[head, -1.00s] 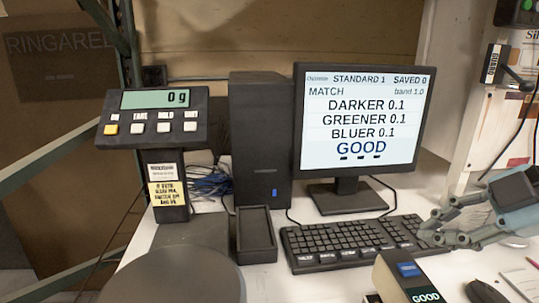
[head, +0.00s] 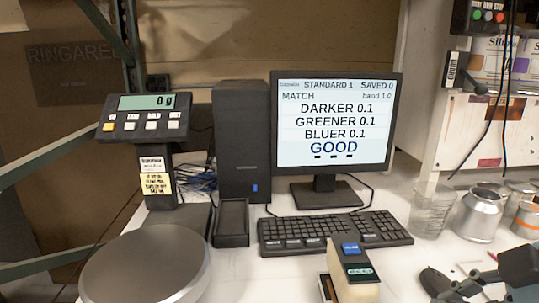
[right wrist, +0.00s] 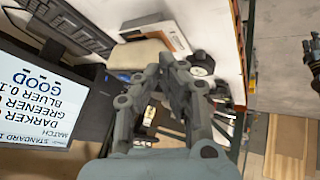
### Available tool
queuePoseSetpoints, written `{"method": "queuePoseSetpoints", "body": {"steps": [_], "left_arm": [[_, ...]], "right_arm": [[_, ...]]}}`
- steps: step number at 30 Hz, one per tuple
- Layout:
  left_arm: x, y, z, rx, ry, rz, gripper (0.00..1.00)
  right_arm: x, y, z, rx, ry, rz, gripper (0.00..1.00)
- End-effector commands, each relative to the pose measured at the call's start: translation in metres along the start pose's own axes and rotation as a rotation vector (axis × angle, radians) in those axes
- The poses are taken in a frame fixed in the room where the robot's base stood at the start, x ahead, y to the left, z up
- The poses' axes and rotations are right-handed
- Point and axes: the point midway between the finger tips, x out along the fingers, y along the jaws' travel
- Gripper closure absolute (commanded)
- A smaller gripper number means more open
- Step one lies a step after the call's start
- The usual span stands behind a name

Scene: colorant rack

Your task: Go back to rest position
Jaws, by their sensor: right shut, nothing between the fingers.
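My right gripper (head: 462,288) shows at the bottom right corner of the head view, partly cut off by the frame. Its grey fingers are shut and empty in the right wrist view (right wrist: 167,66). It is apart from the keyboard and screen, at the near right side of the bench. My left gripper is not seen in the head view. The monitor (head: 333,130) reads DARKER 0.1, GREENER 0.1, BLUER 0.1 and GOOD; it also shows upside down in the right wrist view (right wrist: 40,110).
A beige handheld meter (head: 352,280) stands in front of the keyboard (head: 335,230). A scale with a round pan (head: 148,268) and a 0 g display (head: 147,102) is at left. A clear cup (head: 432,212) and a metal can (head: 480,215) stand at right, near a dark mouse (head: 436,283).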

Motion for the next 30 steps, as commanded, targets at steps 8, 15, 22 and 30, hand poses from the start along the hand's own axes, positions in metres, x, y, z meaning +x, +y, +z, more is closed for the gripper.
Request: {"method": "queuePoseSetpoints", "body": {"steps": [8, 15, 22, 30], "left_arm": [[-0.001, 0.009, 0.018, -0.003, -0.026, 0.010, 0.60], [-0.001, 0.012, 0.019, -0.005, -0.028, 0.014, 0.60], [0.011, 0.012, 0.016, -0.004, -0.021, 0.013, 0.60], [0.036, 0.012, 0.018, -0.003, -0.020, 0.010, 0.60]], "right_arm": [[0.005, -0.056, 0.033, 0.393, -0.177, 0.055, 1.00], [-0.011, -0.105, 0.067, 0.793, -0.361, 0.173, 1.00], [0.010, -0.133, 0.110, 1.008, -0.478, 0.259, 1.00], [0.102, -0.158, 0.176, 1.018, -0.510, 0.240, 1.00]]}}
